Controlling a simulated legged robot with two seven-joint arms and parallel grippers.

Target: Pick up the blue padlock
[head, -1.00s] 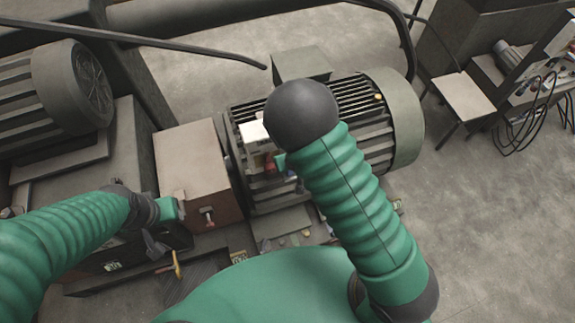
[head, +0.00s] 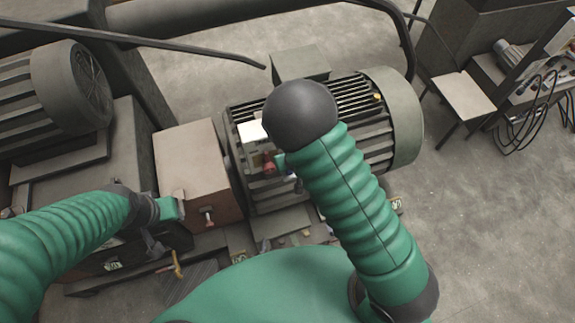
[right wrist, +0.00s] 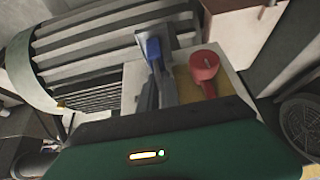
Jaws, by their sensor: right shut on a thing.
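The blue padlock (right wrist: 152,48) shows in the right wrist view at the tips of my right gripper (right wrist: 154,66). That gripper is shut on it, in front of the ribbed motor. In the head view my right forearm hides the padlock and most of the right gripper.
The large ribbed motor (head: 392,125) fills the middle. A brown block (head: 190,165) stands left of it, with another motor (head: 72,85) further left. A small table (head: 462,97) and cables are at the right. Open floor (head: 490,220) lies at lower right.

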